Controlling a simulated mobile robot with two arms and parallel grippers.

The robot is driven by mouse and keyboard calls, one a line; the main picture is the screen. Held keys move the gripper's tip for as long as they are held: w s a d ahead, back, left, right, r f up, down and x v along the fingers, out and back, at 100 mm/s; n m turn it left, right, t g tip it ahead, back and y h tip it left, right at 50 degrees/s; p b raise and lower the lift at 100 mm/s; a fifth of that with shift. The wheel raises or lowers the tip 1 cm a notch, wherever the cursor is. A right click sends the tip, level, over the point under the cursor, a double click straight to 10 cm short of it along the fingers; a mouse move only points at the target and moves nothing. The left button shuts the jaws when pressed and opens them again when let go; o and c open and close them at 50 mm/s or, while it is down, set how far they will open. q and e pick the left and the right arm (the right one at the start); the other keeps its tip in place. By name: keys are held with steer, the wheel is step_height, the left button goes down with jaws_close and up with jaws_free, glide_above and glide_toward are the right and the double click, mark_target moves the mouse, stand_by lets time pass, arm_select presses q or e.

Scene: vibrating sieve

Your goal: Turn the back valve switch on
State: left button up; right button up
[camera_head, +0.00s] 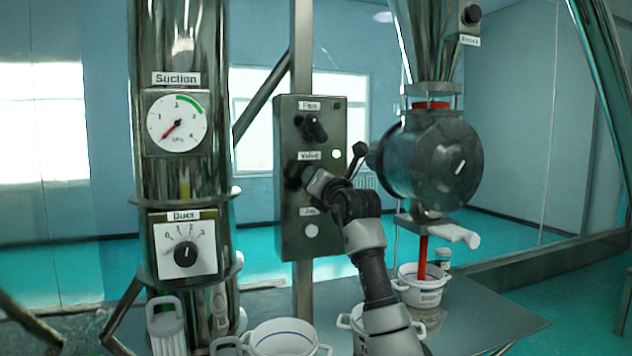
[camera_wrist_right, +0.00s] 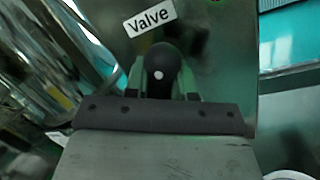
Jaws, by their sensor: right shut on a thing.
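The valve switch is a black knob under the "Valve" label on a dark metal control panel (camera_head: 293,228). In the right wrist view the knob (camera_wrist_right: 161,64) stands between my fingers, with a pale dot on its end. My right gripper (camera_head: 304,174) reaches up to the panel and is shut on this knob. In the head view the gripper hides most of the knob. My left gripper is not in view.
A fan knob (camera_head: 313,129) sits just above, and a pale round button (camera_head: 311,231) below. A steel column with a suction gauge (camera_head: 177,123) stands left, and a round metal valve housing (camera_head: 433,165) close on the right. White buckets (camera_head: 421,290) stand on the table below.

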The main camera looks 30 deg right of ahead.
stand_by(0.3)
steer(key=o, duration=0.9)
steer(key=b+v, duration=0.4)
steer(key=v, duration=0.6)
steer(key=shift+s, duration=0.35)
steer(key=shift+f, duration=0.1)
